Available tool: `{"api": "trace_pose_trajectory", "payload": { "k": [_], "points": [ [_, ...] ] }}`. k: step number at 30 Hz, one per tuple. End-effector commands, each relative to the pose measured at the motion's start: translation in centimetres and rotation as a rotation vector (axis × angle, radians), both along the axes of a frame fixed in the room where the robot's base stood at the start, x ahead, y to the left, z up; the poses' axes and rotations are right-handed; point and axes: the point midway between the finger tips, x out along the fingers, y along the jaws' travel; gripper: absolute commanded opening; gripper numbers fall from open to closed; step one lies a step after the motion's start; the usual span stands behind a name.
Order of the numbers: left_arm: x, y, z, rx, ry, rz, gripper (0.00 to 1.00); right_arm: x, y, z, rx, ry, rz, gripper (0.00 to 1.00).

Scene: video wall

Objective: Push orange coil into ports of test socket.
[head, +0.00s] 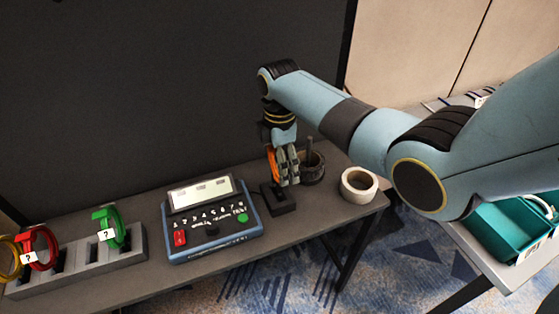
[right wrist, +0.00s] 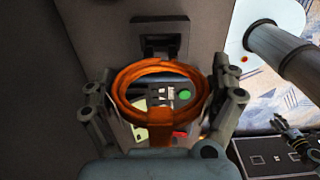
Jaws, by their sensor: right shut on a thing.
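The orange coil (head: 272,162) is in my right gripper (head: 287,178), above the dark test socket (head: 278,199) on the bench; the head view does not clearly show whether coil and socket touch. In the right wrist view the coil (right wrist: 163,72) is a ring of several turns, with an orange tab towards the camera. The fingers of my right gripper (right wrist: 160,88) close on it from both sides.
A blue tester (head: 210,220) with screen and keys stands left of the socket. A grey rack (head: 80,265) holds yellow, red and green coils at far left. A dark cup (head: 313,167) and a tape roll (head: 359,184) stand close on the right. A dark panel (head: 150,90) rises behind.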

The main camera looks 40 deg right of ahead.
Motion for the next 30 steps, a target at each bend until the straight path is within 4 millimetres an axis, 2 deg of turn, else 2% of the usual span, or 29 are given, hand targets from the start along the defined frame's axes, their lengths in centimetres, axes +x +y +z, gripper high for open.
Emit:
{"api": "trace_pose_trajectory", "payload": {
  "k": [30],
  "points": [
    [0.48,-0.04,0.78,0.000,-0.007,-0.001,0.40,0.01,-0.10,-0.29,0.000,0.001,0.000,0.55]
  ]
}}
